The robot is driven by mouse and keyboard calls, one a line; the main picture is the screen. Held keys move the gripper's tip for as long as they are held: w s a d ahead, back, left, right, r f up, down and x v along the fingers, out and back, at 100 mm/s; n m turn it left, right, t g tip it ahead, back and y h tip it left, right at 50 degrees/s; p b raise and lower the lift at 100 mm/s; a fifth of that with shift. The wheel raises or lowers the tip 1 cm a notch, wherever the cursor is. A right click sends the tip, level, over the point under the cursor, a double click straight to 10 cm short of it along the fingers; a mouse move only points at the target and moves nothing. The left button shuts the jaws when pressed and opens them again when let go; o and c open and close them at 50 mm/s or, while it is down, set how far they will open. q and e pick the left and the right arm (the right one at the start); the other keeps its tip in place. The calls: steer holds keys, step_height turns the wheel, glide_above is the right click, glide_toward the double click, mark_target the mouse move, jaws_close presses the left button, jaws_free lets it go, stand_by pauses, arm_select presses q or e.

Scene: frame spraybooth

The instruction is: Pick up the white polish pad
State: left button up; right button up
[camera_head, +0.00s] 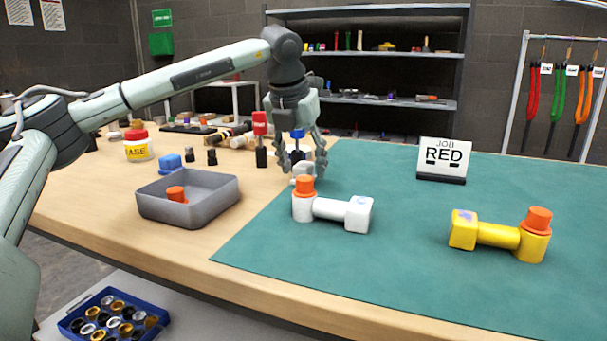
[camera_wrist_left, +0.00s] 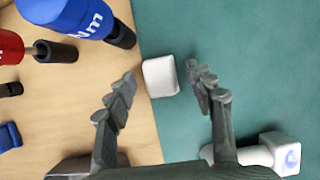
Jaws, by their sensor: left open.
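The white polish pad (camera_wrist_left: 160,76) is a small white block at the border of the green mat and the bare wood. In the wrist view it lies between my open left fingertips (camera_wrist_left: 161,74), with a gap on each side. In the head view my left gripper (camera_head: 304,168) points down over the pad (camera_head: 302,169), which is partly hidden by the fingers. The left gripper holds nothing. My right gripper is not in view.
A white part with an orange cap (camera_head: 333,209) stands close in front of the gripper. A grey tray (camera_head: 215,207) is at left. A yellow part (camera_head: 490,236) and JOB RED sign (camera_head: 443,157) are at right.

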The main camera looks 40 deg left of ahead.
arm_select(q)
steer(key=shift+c, duration=0.5)
jaws_close()
steer(key=shift+r, duration=0.15)
